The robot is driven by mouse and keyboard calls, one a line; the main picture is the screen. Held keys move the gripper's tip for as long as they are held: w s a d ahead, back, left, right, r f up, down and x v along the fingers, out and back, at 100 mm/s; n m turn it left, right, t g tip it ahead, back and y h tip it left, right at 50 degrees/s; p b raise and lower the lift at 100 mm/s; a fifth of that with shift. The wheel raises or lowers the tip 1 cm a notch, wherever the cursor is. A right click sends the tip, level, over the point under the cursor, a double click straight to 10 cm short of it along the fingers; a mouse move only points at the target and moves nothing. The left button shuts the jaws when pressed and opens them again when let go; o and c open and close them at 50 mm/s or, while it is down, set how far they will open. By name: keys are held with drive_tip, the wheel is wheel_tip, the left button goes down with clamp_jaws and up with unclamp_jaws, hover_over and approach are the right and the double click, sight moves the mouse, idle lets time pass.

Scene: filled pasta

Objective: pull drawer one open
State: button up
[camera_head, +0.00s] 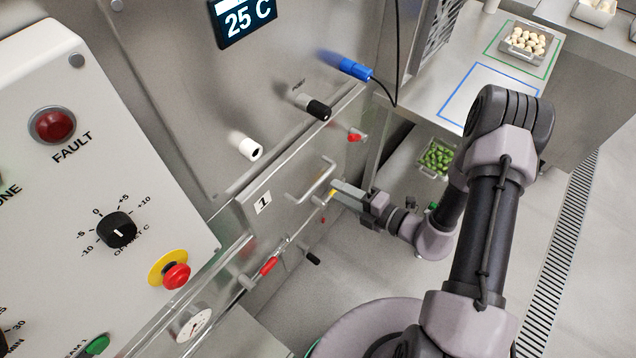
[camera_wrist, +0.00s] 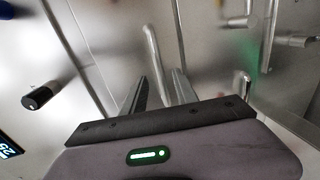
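Drawer one is the steel front with a white "1" label (camera_head: 262,202) in the head view; it looks flush with the machine's face. Its bar handle (camera_head: 312,182) sticks out right of the label. My gripper (camera_head: 338,190) is at the handle's right side, fingers pointing at the drawer front. In the wrist view the handle (camera_wrist: 153,55) runs down the picture between the two fingers (camera_wrist: 160,92), which are apart. I see no finger closed on the bar; whether they touch it I cannot tell.
A black knob (camera_head: 318,109), a white knob (camera_head: 250,148) and a blue plug with a cable (camera_head: 355,69) stick out above the drawer. A red-handled valve (camera_head: 268,266) lies below. A steel table (camera_head: 480,75) stands at right. A tray of green pieces (camera_head: 437,157) is below it.

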sight(319, 179)
drive_tip(key=b+x, duration=0.1)
drive_tip(key=x, duration=0.6)
drive_tip(key=shift+w+a+b, duration=0.2)
drive_tip(key=shift+a+b, duration=0.1)
clamp_jaws()
idle(0.9)
